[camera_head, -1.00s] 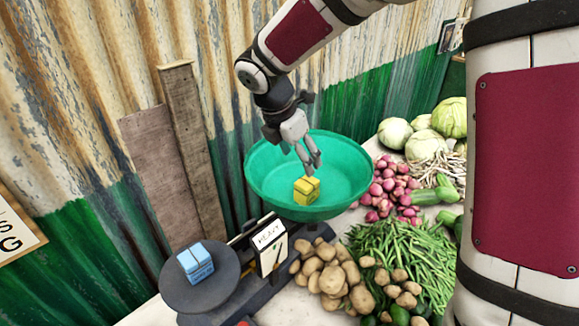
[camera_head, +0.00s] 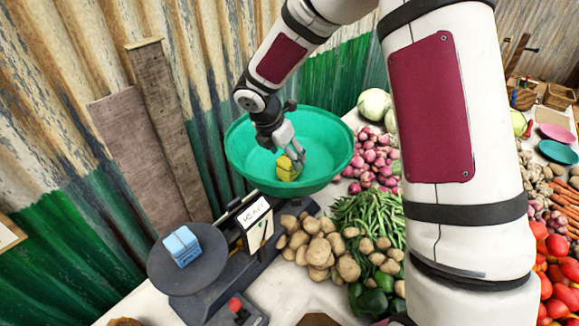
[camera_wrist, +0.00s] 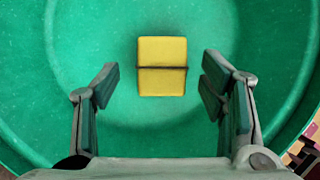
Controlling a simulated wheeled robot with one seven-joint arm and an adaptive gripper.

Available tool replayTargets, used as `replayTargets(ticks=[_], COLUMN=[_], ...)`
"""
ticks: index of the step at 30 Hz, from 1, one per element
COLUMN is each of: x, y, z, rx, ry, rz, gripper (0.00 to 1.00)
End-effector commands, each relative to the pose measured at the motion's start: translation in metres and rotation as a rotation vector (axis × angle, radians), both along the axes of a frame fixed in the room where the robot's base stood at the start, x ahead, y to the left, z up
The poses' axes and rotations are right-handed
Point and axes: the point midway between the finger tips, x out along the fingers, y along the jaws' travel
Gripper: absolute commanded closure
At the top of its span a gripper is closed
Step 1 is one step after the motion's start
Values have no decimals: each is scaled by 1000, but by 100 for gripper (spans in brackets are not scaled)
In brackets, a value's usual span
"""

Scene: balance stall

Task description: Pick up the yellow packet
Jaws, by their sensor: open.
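The yellow packet (camera_head: 287,168) lies in the green pan (camera_head: 244,150) of the balance. In the wrist view the packet (camera_wrist: 162,66) shows from above, a yellow block with a dark band across its middle. My gripper (camera_head: 295,158) is over the pan, close to the packet. In the wrist view my gripper (camera_wrist: 157,88) is open, one finger to each side of the packet, with green pan showing between each finger and the packet. The fingers do not touch it. In the head view the gripper partly covers the packet.
A blue packet (camera_head: 182,246) sits on the balance's dark plate (camera_head: 164,282) at lower left. The green pan's raised rim surrounds my gripper. Potatoes (camera_head: 318,247), green beans (camera_head: 367,214) and red onions (camera_head: 371,160) lie right of the balance. The corrugated wall (camera_head: 60,120) stands close behind.

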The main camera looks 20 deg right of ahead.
Motion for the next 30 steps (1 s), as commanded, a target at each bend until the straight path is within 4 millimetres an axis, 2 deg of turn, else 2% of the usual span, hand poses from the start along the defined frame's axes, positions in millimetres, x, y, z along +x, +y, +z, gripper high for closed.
replayTargets(ticks=[6, 15, 16, 17, 23, 25, 26, 30], x=[3, 6, 6, 6, 5, 6, 6, 6], y=[-10, -11, -11, -11, -11, -11, -11, -11], z=[-25, -30, -30, -30, -30, -30, -30, -30], rx=[1, 1, 1, 1, 0, 0, 0, 0], ry=[1, -1, -1, -1, 0, -2, -2, -2], rz=[-2, -1, -1, -1, -1, -1, -1, -1], gripper=[35, 35, 37, 44, 89, 93, 98, 98])
